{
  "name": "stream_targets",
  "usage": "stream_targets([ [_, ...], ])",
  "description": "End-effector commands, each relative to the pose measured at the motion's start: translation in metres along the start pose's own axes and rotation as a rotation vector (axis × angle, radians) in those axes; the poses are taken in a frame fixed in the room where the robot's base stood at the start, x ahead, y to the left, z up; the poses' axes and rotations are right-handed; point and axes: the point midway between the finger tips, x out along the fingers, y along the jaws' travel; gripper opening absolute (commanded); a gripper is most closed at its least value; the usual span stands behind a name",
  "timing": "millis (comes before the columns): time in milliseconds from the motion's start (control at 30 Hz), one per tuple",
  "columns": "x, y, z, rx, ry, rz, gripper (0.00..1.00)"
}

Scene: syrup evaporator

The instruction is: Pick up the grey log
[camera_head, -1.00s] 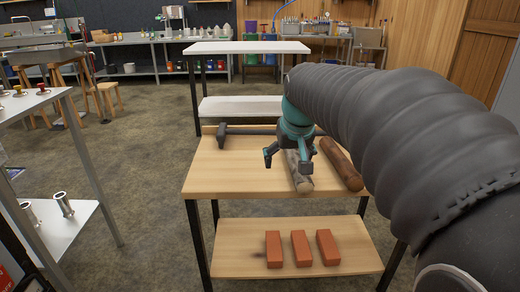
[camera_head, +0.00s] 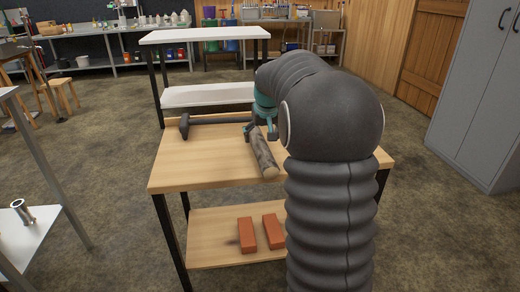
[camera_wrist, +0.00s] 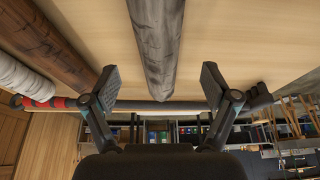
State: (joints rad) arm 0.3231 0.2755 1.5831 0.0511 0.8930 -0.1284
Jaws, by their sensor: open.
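The grey log (camera_head: 263,155) lies on the wooden tabletop (camera_head: 190,165), its pale cut end toward the front. My gripper (camera_head: 260,131) is over the far part of this log, with its fingers spread to either side. In the wrist view the grey log (camera_wrist: 157,40) runs down the middle, between the open fingers of my gripper (camera_wrist: 161,79). Nothing is held. Whether the fingers touch the log cannot be told.
A brown log (camera_wrist: 52,45) and a whitish log (camera_wrist: 22,75) lie left in the wrist view; my arm hides them in the head view. A dark long-handled hammer (camera_head: 185,126) lies along the table's back. Orange bricks (camera_head: 246,235) are on the lower shelf.

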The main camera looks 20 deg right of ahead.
Motion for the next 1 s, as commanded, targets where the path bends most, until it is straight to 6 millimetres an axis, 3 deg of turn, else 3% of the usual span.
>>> stream_targets([
  [367,0.025,0.001,0.0,0.0,-0.002,0.0,0.86],
  [667,0.063,0.002,-0.001,0.0,-0.001,0.0,0.86],
  [900,0.067,0.002,-0.001,0.0,0.0,0.0,0.86],
  [933,0.067,0.002,-0.001,0.0,0.0,0.0,0.84],
  [1000,0.067,0.002,-0.001,0.0,0.0,0.0,0.66],
])
